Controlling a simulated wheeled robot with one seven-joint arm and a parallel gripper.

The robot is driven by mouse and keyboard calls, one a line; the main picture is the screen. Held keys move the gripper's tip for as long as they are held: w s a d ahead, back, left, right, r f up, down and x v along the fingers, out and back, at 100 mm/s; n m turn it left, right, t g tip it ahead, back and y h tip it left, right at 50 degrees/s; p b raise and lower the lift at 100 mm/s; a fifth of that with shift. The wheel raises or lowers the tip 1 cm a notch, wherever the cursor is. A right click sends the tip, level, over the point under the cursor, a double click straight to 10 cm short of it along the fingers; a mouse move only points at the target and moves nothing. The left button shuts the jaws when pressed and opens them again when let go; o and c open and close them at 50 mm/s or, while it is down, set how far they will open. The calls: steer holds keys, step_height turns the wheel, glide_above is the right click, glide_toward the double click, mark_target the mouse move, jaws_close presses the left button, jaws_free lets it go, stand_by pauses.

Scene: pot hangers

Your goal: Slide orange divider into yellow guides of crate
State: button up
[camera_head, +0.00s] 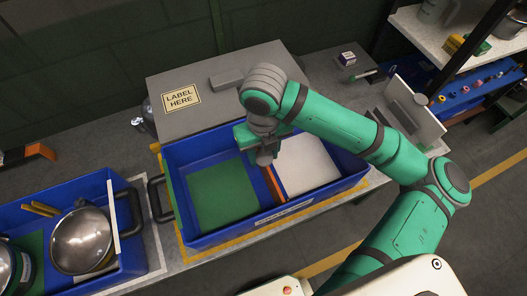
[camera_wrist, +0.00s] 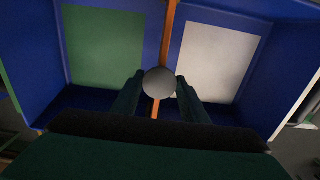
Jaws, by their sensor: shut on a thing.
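The blue crate (camera_head: 215,240) stands on the bench with a green floor panel (camera_head: 222,193) on its left and a white one (camera_head: 308,163) on its right. The orange divider (camera_head: 273,185) shows between the two panels, partly hidden by my gripper (camera_head: 262,155). In the wrist view, the divider (camera_wrist: 169,38) is a thin upright strip along the middle of the crate. My gripper (camera_wrist: 159,85) is shut on the divider's round grey knob (camera_wrist: 159,83). I cannot make out the yellow guides or tell whether the divider's ends sit in them.
A grey box lid or panel with a "LABEL HERE" sign (camera_head: 181,99) is behind the crate. A second blue crate (camera_head: 130,262) at lower left holds a metal pot lid (camera_head: 81,240). Shelving (camera_head: 490,50) and small items stand at the right.

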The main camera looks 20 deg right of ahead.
steer(key=shift+f, duration=0.95)
steer(key=o, duration=1.4)
steer(key=shift+r, duration=0.1)
step_height(320, 180, up, 11)
steer(key=shift+f, duration=0.2)
